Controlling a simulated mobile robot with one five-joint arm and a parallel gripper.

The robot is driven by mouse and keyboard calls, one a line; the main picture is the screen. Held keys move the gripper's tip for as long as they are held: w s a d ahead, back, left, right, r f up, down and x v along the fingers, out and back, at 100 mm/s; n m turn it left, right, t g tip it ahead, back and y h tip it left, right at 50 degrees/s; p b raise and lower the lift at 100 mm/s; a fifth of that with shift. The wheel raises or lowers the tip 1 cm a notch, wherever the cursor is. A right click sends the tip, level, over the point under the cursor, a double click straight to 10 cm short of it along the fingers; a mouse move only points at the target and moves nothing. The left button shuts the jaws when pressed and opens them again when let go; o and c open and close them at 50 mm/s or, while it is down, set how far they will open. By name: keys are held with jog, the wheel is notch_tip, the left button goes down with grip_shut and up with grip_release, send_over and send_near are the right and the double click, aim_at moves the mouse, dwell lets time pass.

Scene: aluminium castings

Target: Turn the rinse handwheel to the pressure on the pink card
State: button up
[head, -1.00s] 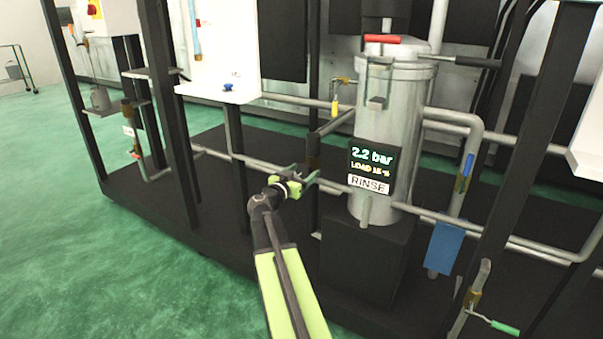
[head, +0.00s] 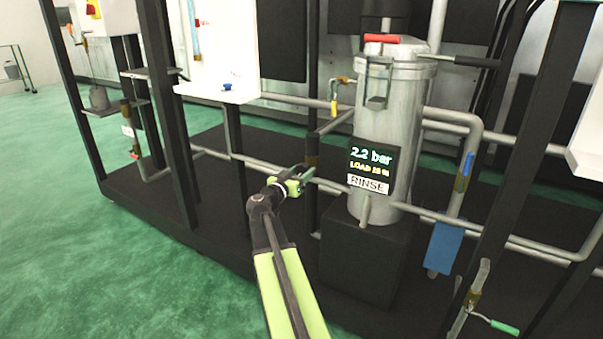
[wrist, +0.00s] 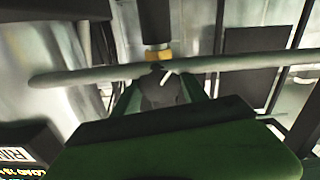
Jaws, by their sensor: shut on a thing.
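My gripper (head: 303,177) is at the pipework left of the grey rinse vessel (head: 382,130). In the wrist view its green fingers are shut on a dark part (wrist: 160,92), apparently the rinse handwheel, below a brass-coloured collar (wrist: 157,56). The fingers and the gripper body hide most of the wheel. The display (head: 372,160) on the vessel reads 2.2 bar with a smaller load line, probably 15 %. A white RINSE label (head: 368,184) sits under it. I see no pink card in either view.
A grey pipe (wrist: 220,63) crosses just beyond my fingers. Dark frame posts (head: 170,110) stand to the left, and a slanting post (head: 535,170) to the right. A blue card (head: 444,248) hangs right of the vessel. Green floor (head: 130,260) is clear at the front left.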

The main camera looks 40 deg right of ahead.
jog(key=n, duration=0.6)
jog(key=shift+w, duration=0.15)
jog(key=n, duration=0.5)
jog(key=shift+n, duration=0.4)
jog(key=o, duration=1.4)
jog(key=shift+a+f, duration=0.1)
jog(key=shift+a, duration=0.05)
